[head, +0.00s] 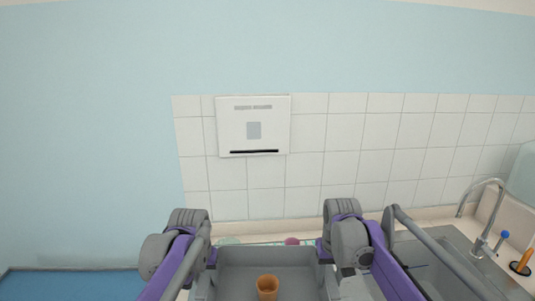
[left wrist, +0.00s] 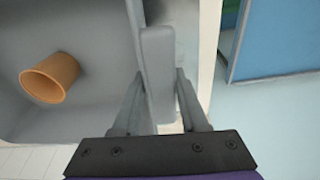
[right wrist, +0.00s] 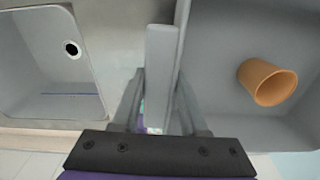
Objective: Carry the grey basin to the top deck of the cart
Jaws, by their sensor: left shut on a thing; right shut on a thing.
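The grey basin (head: 265,257) is held between my two arms at the bottom of the head view, with an orange cup (head: 267,287) inside it. My left gripper (left wrist: 155,95) is shut on the basin's side wall, which also shows in the left wrist view (left wrist: 95,110). My right gripper (right wrist: 160,95) is shut on the opposite wall of the basin (right wrist: 225,40). The cup appears tilted or lying in the right wrist view (right wrist: 267,82). The fingertips are partly hidden by the basin's grips. The cart's top deck cannot be made out.
A counter with a sink (right wrist: 50,60) and a curved tap (head: 488,215) lies to the right. An orange-handled item (head: 522,262) and a blue-topped one stand by the tap. A white dispenser (head: 253,125) hangs on the tiled wall. A blue surface (head: 70,284) is at lower left.

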